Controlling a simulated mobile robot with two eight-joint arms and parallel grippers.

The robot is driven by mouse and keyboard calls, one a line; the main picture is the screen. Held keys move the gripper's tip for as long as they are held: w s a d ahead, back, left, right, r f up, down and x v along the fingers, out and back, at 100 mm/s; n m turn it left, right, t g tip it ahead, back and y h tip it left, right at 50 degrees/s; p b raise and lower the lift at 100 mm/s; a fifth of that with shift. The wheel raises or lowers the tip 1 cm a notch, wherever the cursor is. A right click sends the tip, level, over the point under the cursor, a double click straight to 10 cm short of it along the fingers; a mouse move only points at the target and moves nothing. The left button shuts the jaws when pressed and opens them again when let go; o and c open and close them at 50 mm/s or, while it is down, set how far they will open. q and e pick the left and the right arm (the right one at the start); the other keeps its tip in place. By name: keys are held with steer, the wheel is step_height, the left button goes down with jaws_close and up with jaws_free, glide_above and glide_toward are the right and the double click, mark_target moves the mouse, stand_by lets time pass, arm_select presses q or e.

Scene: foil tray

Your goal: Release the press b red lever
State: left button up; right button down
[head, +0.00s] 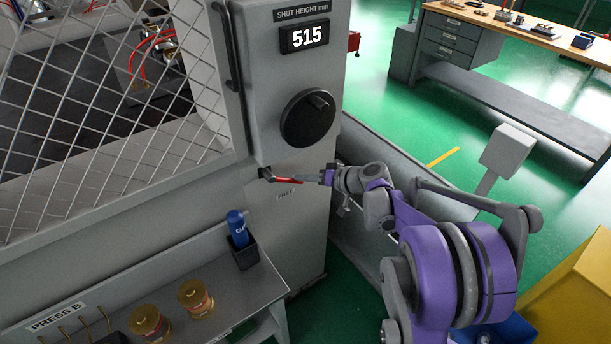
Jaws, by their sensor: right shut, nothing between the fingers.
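The red lever (286,180) sticks out to the right from a dark pivot on the front of the grey press column (290,230), just above a small label that seems to read "FREE". It lies nearly level. My right gripper (322,177) is shut and empty, with its fingertips at the lever's right end. I cannot tell whether they touch it. My left gripper is out of view.
Above the lever are a black round dial (308,117) and a display (304,36) reading 515. A mesh guard (110,120) stands to the left.

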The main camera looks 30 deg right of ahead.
arm_select(q)
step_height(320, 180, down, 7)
steer(key=b, duration=0.5)
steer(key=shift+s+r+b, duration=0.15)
steer(key=shift+b, duration=0.2)
arm_select(e)
steer(key=a+f+m+t+y, duration=0.1)
steer(key=a+f+m+y, duration=0.3)
steer(key=f, duration=0.1)
steer(key=shift+s+a+f+m+t, duration=0.15)
steer(key=shift+a+f+m+t, duration=0.1)
steer(key=shift+a+m+t, duration=0.05)
